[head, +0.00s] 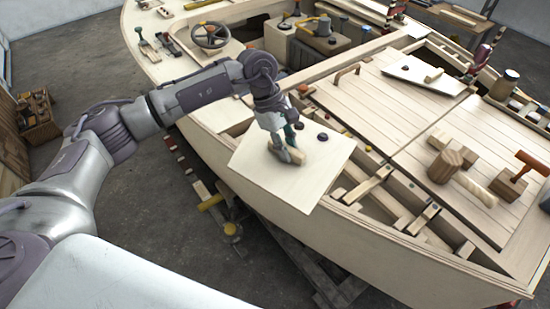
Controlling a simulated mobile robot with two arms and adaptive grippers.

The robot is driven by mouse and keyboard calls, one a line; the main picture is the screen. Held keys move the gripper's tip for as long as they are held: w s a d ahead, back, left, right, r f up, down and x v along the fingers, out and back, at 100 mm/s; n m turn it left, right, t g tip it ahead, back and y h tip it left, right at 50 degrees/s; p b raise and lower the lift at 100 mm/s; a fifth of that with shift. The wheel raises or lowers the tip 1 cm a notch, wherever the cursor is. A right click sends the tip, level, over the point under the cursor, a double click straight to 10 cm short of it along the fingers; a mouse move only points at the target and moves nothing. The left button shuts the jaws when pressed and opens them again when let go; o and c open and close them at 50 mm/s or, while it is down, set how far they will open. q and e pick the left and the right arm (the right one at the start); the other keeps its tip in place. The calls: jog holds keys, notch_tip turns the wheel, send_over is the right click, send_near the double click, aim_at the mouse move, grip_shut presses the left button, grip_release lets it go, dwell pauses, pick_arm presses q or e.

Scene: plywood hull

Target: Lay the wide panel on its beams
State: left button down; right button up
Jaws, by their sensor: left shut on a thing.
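The wide panel (292,185) is a pale flat board with a small wooden grip block (297,157) on top. My left gripper (290,153) is shut on this block from above. The panel is over the near side of the hull, with its lower left part sticking out past the hull edge. Beams (369,184) cross the open bay to the panel's right, and another beam (423,218) lies further right. The panel hides any beams beneath it. I cannot tell whether it touches the hull or hangs just above. My right gripper is not in view.
A smaller board (424,74) with a block lies further back. A steering wheel (210,35) stands behind my arm.

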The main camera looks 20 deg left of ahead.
aim_at(303, 124)
pick_arm(q)
jog(key=w+n+t+p, duration=0.1)
jog(key=w+n, duration=0.2)
jog(key=w+r+n+t+p, duration=0.1)
jog(key=w+n+t, duration=0.1)
jog(key=w+n, duration=0.1)
jog(key=w+d+r+n+t+y+p, duration=0.1)
jog(key=w+n, duration=0.3)
jog(key=n, duration=0.1)
jog(key=shift+w+p, duration=0.1)
jog(key=shift+p, duration=0.25)
jog(key=w+n, duration=0.1)
jog(key=w+n+t, duration=0.1)
jog(key=n, duration=0.1)
jog(key=shift+a+y+p, duration=0.1)
jog(key=shift+y+p, duration=0.25)
jog(key=shift+y, duration=0.05)
jog(key=shift+f+b, duration=0.45)
jog(key=shift+f, duration=0.25)
jog(key=shift+f+b, duration=1.05)
jog(key=shift+f, duration=0.95)
jog(key=shift+f+b, duration=1.1)
jog(key=shift+f, duration=0.35)
jog(key=shift+f+b, duration=0.85)
jog(key=shift+b, duration=0.1)
